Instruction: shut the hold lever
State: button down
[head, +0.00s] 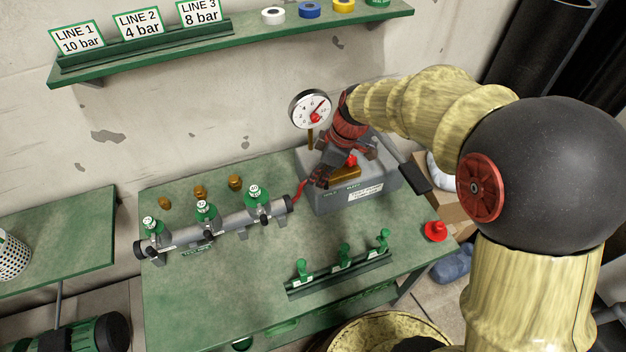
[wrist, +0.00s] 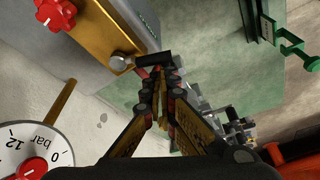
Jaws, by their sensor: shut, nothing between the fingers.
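The hold lever (wrist: 155,61) shows in the wrist view as a black-gripped handle on a silver pivot. It sticks out sideways from the brass block (wrist: 98,30) on top of the grey test pump. In the head view the pump (head: 376,186) stands at the back right of the green bench, and my gripper hides most of the lever. My gripper (wrist: 160,84) is shut and empty, with its fingertips right beside the black handle; I cannot tell whether they touch it. In the head view my gripper (head: 319,178) is over the pump's left front edge.
A pressure gauge (head: 310,108) rises behind the pump, close to my wrist. A red knob (head: 351,161) sits on the brass block. A red hose (head: 299,191) joins the pump to the grey manifold (head: 225,229). A rack with green handles (head: 343,253) stands at the bench front.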

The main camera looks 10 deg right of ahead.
jog(key=shift+s+d+n+g+b, duration=0.2)
jog(key=shift+d+n, duration=0.15)
jog(key=shift+n, duration=0.2)
jog(key=shift+s+d+n+g+b, duration=0.15)
jog(key=shift+d+n, duration=0.15)
jog(key=shift+n, duration=0.25)
jog(key=shift+d, duration=0.15)
